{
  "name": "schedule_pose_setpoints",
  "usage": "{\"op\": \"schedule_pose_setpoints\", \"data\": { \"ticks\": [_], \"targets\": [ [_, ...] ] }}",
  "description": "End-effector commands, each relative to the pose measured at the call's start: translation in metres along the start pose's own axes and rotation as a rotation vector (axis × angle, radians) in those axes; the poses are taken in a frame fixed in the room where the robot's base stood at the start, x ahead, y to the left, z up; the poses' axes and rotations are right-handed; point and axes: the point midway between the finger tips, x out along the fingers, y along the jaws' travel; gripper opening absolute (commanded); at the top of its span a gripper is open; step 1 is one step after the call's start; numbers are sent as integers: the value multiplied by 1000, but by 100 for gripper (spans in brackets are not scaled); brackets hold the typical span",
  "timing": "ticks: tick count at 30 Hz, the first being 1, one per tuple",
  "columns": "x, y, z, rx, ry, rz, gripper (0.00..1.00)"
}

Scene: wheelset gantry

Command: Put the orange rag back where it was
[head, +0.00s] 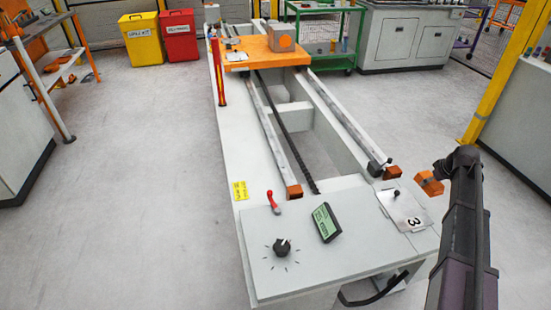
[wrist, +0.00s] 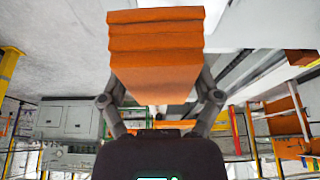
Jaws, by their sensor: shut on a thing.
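The orange rag (wrist: 155,70) is a folded, layered block that fills the upper middle of the wrist view. My gripper (wrist: 160,97) is shut on it, with one finger at each side. In the head view the rag (head: 430,183) shows at the right, beyond the right edge of the white gantry bed. My gripper (head: 443,172) is beside it there, mostly dark and small. The rag appears held in the air, clear of the bed; its exact height is hard to tell.
The control panel (head: 350,262) has a black dial (head: 282,246), a red lever (head: 273,203), a green display (head: 325,222) and a plate marked 3 (head: 405,211). Orange blocks end the rails (head: 293,191). An orange carriage (head: 245,57) sits far back. A yellow post (head: 495,75) stands right.

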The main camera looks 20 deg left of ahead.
Motion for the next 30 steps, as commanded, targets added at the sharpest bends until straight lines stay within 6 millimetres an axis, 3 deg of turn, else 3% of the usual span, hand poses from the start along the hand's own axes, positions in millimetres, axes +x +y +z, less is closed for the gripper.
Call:
{"op": "schedule_pose_setpoints", "data": {
  "ticks": [1, 3, 30],
  "targets": [
    [-16, 0, -7, 0, 0, 0, 44],
    [-27, 0, -11, 0, 0, 0, 44],
    [-159, 0, -65, 0, 0, 0, 44]
  ]
}}
